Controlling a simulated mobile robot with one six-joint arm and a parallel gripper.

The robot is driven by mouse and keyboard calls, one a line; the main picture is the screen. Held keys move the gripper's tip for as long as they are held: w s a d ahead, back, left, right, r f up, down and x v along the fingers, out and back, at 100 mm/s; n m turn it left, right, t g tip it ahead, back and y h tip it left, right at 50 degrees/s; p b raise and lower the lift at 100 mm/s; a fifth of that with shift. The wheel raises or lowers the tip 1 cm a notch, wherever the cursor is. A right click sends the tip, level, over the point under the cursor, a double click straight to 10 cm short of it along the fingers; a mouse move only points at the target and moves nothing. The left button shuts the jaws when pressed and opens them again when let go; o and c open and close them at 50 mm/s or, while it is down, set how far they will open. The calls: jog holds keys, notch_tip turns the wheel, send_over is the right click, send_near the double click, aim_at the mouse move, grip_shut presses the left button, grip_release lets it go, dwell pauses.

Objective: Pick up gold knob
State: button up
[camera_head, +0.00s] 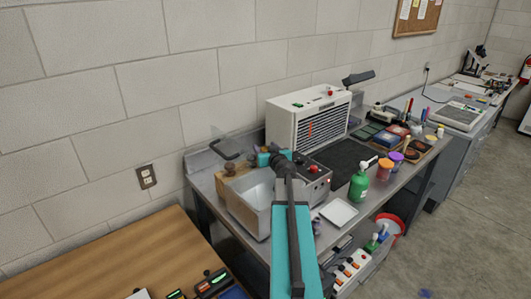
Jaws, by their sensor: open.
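I cannot pick out a gold knob with certainty. A small brown, rounded piece (230,169) sits at the wooden block on the left end of the grey workbench; it is too small to tell whether it is the knob. My teal and dark arm reaches up from the bottom middle over the bench. My gripper (264,158) is at its far end, just right of the wooden block, above the back of a grey metal basin. It is open; its fingers are small and partly hidden by the arm, and I see nothing held.
A white vented box (308,118) stands behind the arm. A red-topped control box (314,177), a green bottle (359,183), and orange and purple jars (385,170) are to the right. A wooden table (130,255) fills the lower left. Floor is free at right.

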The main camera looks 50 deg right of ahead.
aim_at(265, 147)
dwell(0.3)
jog(key=c, duration=1.3)
jog(key=shift+o, duration=0.2)
jog(key=shift+r, duration=0.15)
jog(key=shift+r+b, duration=0.55)
jog(key=shift+r, duration=4.3)
